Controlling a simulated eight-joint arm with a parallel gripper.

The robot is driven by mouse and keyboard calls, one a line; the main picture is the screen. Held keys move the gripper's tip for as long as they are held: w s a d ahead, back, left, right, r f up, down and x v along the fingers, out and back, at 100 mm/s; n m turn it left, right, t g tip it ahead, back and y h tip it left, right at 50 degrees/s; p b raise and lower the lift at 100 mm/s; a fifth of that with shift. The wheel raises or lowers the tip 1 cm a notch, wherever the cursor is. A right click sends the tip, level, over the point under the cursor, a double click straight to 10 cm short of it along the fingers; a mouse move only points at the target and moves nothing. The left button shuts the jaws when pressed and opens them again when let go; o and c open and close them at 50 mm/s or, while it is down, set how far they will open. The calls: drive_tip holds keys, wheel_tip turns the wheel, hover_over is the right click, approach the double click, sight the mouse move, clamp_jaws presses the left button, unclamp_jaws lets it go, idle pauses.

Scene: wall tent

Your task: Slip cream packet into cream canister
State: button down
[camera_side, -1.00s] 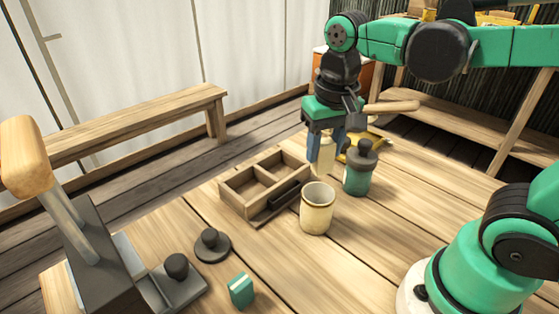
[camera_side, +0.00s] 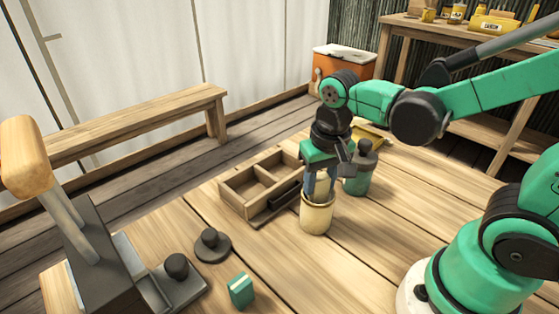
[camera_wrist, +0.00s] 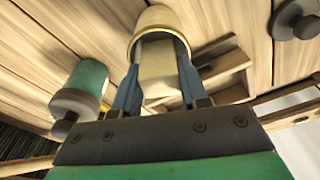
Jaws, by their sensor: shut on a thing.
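The cream canister (camera_side: 316,218) stands upright and open on the wooden table; the wrist view shows its rim and side (camera_wrist: 157,17). My gripper (camera_side: 320,193) points down right at the canister's mouth, its blue fingers closed on the cream packet (camera_wrist: 158,70). In the wrist view the far end of the packet overlaps the canister's opening and appears to lie inside the rim. In the side view the fingers and the canister hide most of the packet. How deep it sits, and whether it touches the wall, I cannot tell.
A green canister with a dark lid (camera_side: 357,180) stands close behind my gripper at right. A divided wooden tray (camera_side: 237,200) lies just left of the canister. A dark knobbed lid (camera_side: 212,247), a teal packet (camera_side: 241,291) and a lever device (camera_side: 95,240) are at front left.

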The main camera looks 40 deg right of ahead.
drive_tip(key=shift+f, duration=0.35)
drive_tip(key=shift+c, duration=1.9)
unclamp_jaws()
drive_tip(key=shift+s+a+r, duration=0.1)
drive_tip(key=shift+s+r, duration=0.05)
drive_tip(key=shift+r, duration=1.2)
drive_tip(key=shift+s+a+r, duration=0.1)
drive_tip(key=shift+s+r, duration=0.05)
drive_tip(key=shift+r, duration=1.15)
drive_tip(key=n+t, duration=0.2)
drive_tip(key=t, duration=0.1)
drive_tip(key=shift+w+d+r, duration=0.1)
drive_tip(key=shift+w+d, duration=0.05)
drive_tip(key=shift+w, duration=0.1)
drive_tip(key=n+t, duration=0.2)
drive_tip(key=t, duration=0.1)
drive_tip(key=shift+w+r+y, duration=0.15)
drive_tip(key=shift+w+y, duration=0.15)
drive_tip(key=shift+w, duration=0.1)
